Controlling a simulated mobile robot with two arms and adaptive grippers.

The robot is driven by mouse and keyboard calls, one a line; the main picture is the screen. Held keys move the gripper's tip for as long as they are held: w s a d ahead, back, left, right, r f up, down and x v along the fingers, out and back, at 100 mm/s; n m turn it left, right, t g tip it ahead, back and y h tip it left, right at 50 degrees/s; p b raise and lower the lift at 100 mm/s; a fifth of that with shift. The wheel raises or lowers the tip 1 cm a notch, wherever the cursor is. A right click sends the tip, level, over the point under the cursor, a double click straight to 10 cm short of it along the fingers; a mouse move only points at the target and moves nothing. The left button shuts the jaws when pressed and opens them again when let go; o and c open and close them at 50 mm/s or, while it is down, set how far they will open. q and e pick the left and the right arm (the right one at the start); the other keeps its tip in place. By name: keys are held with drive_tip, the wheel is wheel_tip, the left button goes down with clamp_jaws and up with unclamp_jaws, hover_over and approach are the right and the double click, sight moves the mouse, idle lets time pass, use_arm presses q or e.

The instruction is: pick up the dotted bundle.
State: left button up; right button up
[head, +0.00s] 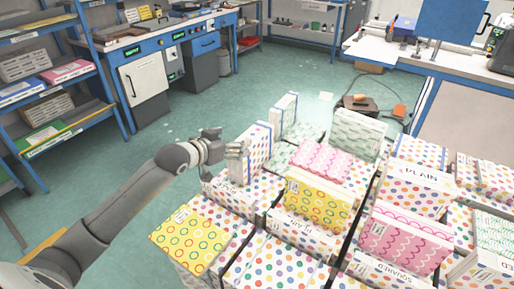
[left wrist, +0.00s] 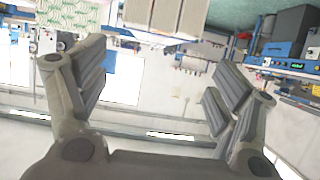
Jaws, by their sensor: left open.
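A white bundle with coloured dots and a blue edge (head: 258,145) stands upright at the left end of the packed boxes. My left gripper (head: 236,152) is open just left of this bundle; I cannot tell whether they touch. In the left wrist view my left gripper (left wrist: 155,92) shows its two fingers spread wide with nothing between them. The dotted bundle cannot be made out in that view. My right gripper is not in view.
A yellow ringed bundle (head: 317,203), a pink wavy bundle (head: 405,238) and a green-patterned bundle (head: 357,133) crowd the boxes on the right. A blue shelf rack (head: 92,60) stands at the left. The green floor (head: 110,185) between is clear.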

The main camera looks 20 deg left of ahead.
sight(250, 137)
use_arm(q)
drive_tip(key=x, duration=0.4)
drive_tip(key=shift+w+d, duration=0.1)
drive_tip(key=shift+w, duration=0.05)
drive_tip(key=x, duration=0.2)
drive_tip(key=p+x, duration=0.1)
drive_tip(key=x, duration=0.1)
drive_tip(key=shift+w+d+f, duration=0.1)
drive_tip(key=shift+w+d, duration=0.1)
drive_tip(key=shift+d, duration=0.05)
drive_tip(key=shift+w+f, duration=0.1)
drive_tip(key=shift+w, duration=0.1)
drive_tip(key=shift+w+f, duration=0.1)
drive_tip(key=shift+c, duration=0.5)
drive_tip(key=c, duration=1.2)
drive_tip(key=shift+f, duration=0.1)
clamp_jaws()
drive_tip(key=shift+r, duration=0.25)
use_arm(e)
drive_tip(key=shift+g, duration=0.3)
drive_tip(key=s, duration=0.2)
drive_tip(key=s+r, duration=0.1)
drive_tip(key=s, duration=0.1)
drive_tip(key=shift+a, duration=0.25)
